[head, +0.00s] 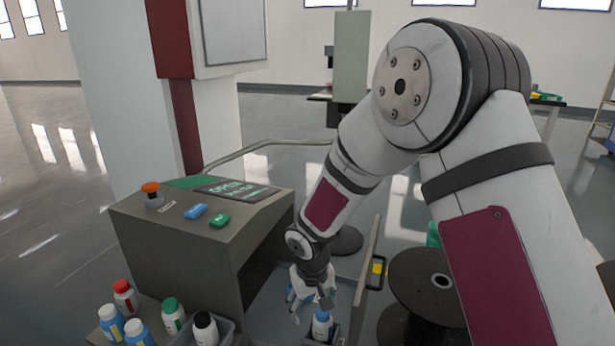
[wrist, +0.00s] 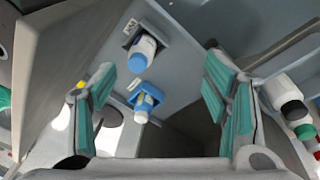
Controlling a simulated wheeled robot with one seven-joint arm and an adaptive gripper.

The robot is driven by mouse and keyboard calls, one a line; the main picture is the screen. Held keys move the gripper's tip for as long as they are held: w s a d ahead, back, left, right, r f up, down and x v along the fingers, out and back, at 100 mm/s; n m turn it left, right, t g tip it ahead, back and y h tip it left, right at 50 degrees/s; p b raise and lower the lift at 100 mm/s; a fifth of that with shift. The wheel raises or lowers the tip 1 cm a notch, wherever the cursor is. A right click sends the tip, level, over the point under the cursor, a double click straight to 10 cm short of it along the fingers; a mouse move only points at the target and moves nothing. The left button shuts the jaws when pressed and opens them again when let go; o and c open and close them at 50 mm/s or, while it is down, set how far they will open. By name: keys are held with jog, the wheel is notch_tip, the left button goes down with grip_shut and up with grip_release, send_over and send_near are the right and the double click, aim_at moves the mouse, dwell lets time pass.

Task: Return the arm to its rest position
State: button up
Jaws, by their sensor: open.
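My arm (head: 340,165) reaches down from the right of the head view, bent at the elbow. My gripper (head: 308,296) is low, between the console and the cable reel. In the wrist view my gripper (wrist: 160,75) has its teal-padded fingers wide apart with nothing held. Beyond the fingers are a white bottle with a blue cap (wrist: 143,52) in a square holder and a blue-and-white bottle (wrist: 147,102) in a second holder. In the head view a blue-capped bottle (head: 322,325) stands just below my gripper, apparently apart from the fingers.
A grey console (head: 165,245) with an orange knob (head: 151,188) and blue and green buttons stands left of my gripper. Several bottles (head: 125,297) stand at the lower left. A dark reel (head: 415,285) and an upright panel (head: 368,262) lie to the right.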

jog(key=s+d+r+m+h, duration=0.1)
jog(key=s+d+r+m, duration=0.1)
jog(key=s+d+r, duration=0.7)
jog(key=s+d+r+m+h, duration=0.1)
jog(key=s+d+r, duration=0.45)
jog(key=r, duration=0.65)
jog(key=s+d+r+m+g+y, duration=0.1)
jog(key=s+r, duration=0.1)
jog(key=s, duration=1)
jog(key=s+d+r+m+g+y, duration=0.1)
jog(key=s+d+r+y, duration=0.15)
jog(key=s, duration=0.85)
notch_tip(320, 180, up, 32)
jog(key=t+p, duration=0.4)
jog(key=p, duration=2.5)
jog(key=shift+w+f+n+h+p, duration=0.15)
jog(key=shift+n+h+p, duration=0.25)
jog(key=shift+h, duration=0.05)
jog(key=shift+a, duration=0.1)
